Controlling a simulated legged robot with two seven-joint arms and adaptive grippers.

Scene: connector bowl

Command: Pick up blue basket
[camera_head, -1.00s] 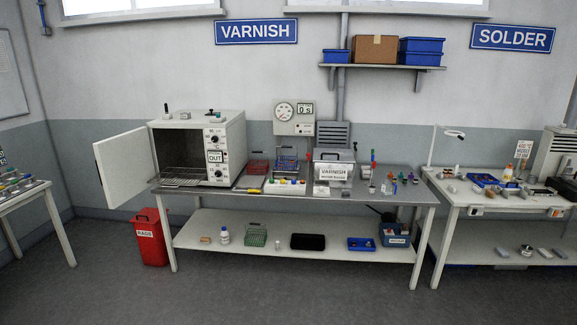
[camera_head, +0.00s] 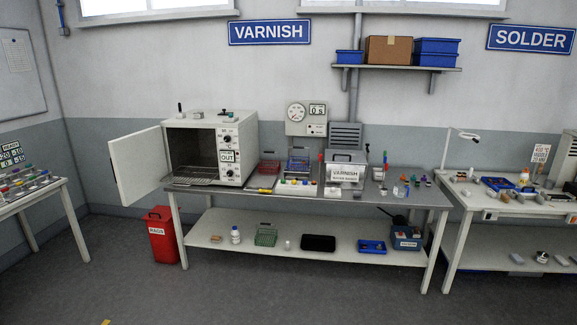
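A blue wire basket (camera_head: 299,164) stands on the varnish bench (camera_head: 226,190), near the back and left of the box labelled VARNISH (camera_head: 345,174). A white block with coloured knobs (camera_head: 297,187) is just in front of the basket and hides its lower front. A red basket (camera_head: 268,167) sits to its left, beside the oven. A green basket (camera_head: 266,237) is on the lower shelf. Neither of my grippers is in view.
The oven (camera_head: 211,148) stands with its door (camera_head: 139,166) swung open to the left. A red RAGS bin (camera_head: 162,238) is by the bench's left leg. Side tables stand left (camera_head: 52,189) and right (camera_head: 470,203). The floor in front (camera_head: 290,300) is clear.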

